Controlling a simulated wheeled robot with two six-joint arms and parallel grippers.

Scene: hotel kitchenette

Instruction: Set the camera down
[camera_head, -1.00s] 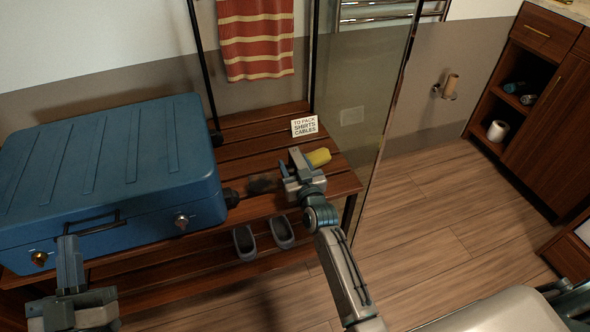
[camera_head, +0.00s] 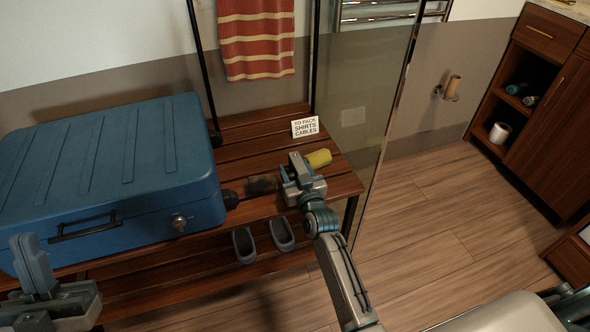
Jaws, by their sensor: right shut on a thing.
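My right gripper (camera_head: 289,177) is low over the right end of the slatted wooden bench (camera_head: 262,123). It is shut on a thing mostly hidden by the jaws. A small dark object (camera_head: 262,185), which looks like the camera, shows just left of the jaws; its outline is unclear. I cannot tell whether it touches the slats. A yellow object (camera_head: 318,158) is just behind the gripper, at its right. My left gripper (camera_head: 34,265) is at the lower left, in front of the blue suitcase (camera_head: 105,165); its jaw opening is not clear.
A white card (camera_head: 305,127) reading "TO PACK SHIRTS CABLES" stands at the back of the bench. Dark slippers (camera_head: 282,234) are on the lower shelf. A glass panel (camera_head: 375,120) rises beside the bench's right end. Open slats lie between suitcase and card.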

